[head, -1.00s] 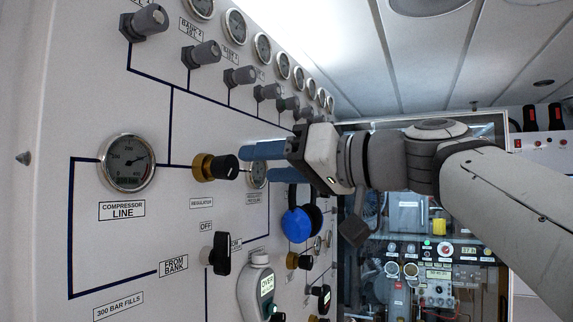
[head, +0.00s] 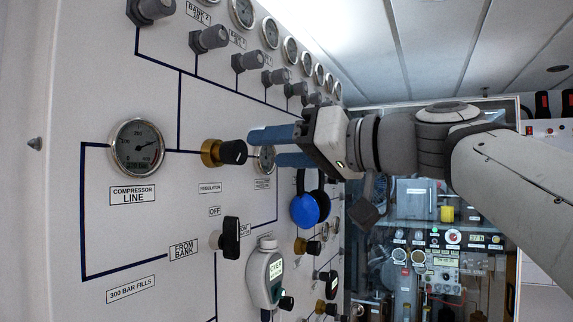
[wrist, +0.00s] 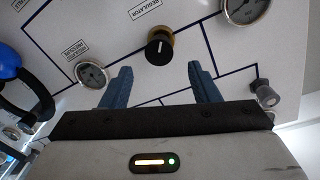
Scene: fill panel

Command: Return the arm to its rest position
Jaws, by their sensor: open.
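My gripper (head: 272,147) has two blue fingers pointing left toward the fill panel (head: 100,230) in the head view. The fingers are apart with nothing between them. In the wrist view my gripper (wrist: 157,80) shows both blue fingers spread, with the black and brass regulator knob (wrist: 160,46) beyond and between them. In the head view the regulator knob (head: 224,152) is just left of the fingertips; whether they touch it cannot be told. My arm reaches in from the right edge.
Blue ear defenders (head: 308,208) hang on the panel below my gripper. A handheld device with a green screen (head: 266,275) and a black selector handle (head: 230,238) are lower left. Gauges and grey knobs line the panel's top. A glass-fronted cabinet (head: 430,205) stands behind.

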